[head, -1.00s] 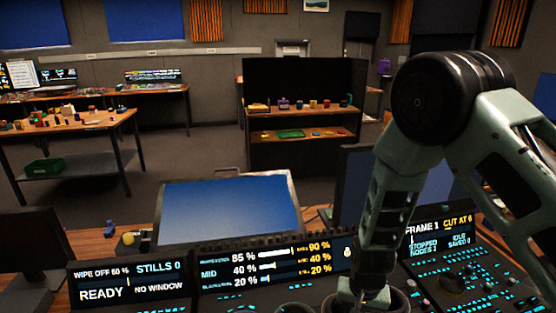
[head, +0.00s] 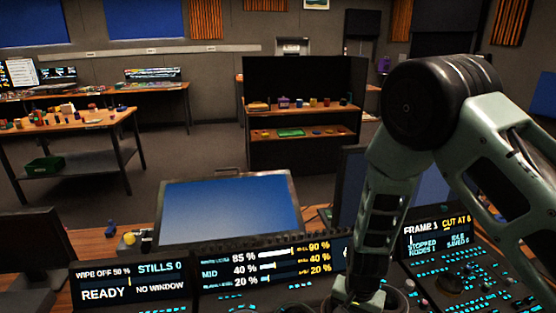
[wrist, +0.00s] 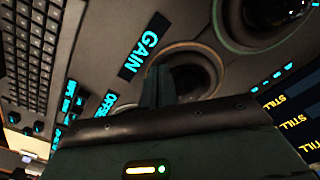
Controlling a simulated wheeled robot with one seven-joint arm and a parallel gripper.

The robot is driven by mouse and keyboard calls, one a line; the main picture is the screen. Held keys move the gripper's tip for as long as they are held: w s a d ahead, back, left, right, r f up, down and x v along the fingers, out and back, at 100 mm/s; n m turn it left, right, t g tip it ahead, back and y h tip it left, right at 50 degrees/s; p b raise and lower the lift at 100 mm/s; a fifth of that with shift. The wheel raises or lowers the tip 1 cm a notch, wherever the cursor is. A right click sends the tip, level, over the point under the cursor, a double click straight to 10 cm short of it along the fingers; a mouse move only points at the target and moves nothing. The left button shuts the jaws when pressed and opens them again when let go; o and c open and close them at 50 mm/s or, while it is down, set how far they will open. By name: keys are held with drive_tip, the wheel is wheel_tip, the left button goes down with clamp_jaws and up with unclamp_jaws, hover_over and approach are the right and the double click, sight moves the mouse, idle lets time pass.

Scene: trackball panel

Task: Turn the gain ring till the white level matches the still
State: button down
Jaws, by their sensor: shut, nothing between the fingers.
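In the wrist view the gain ring (wrist: 215,58) is a dark ring around a ball, next to the blue GAIN label (wrist: 145,45). My gripper (wrist: 160,75) is shut and empty, with its fingertips at the ring's near left edge. I cannot tell whether they touch it. In the head view my gripper is hidden low behind my wrist. The middle screen (head: 265,264) reads 85 % in its top row, with 90 % at the right. The MID row reads 40 % and 40 %; the bottom row reads 20 % and 20 %.
Another ring with a ball (wrist: 262,22) lies beyond the gain ring. A keyboard (wrist: 32,50) is at the left of the wrist view. The left screen (head: 128,284) reads STILLS 0 and READY. A dark monitor (head: 350,180) stands behind my arm.

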drive_tip(key=shift+a+f+m+p, duration=0.1)
drive_tip(key=shift+a+m+p, duration=0.3)
drive_tip(key=shift+m, duration=0.6)
drive_tip(key=shift+s, duration=0.1)
drive_tip(key=shift+a+m+p, duration=0.3)
drive_tip(key=shift+m+p, duration=0.35)
drive_tip(key=shift+m, duration=0.35)
drive_tip(key=shift+a+m+p, duration=0.2)
drive_tip(key=shift+m+p, duration=0.2)
drive_tip(key=shift+a+m, duration=0.2)
drive_tip(key=shift+m, duration=0.4)
drive_tip(key=shift+w+p, duration=0.2)
drive_tip(key=shift+p, duration=0.1)
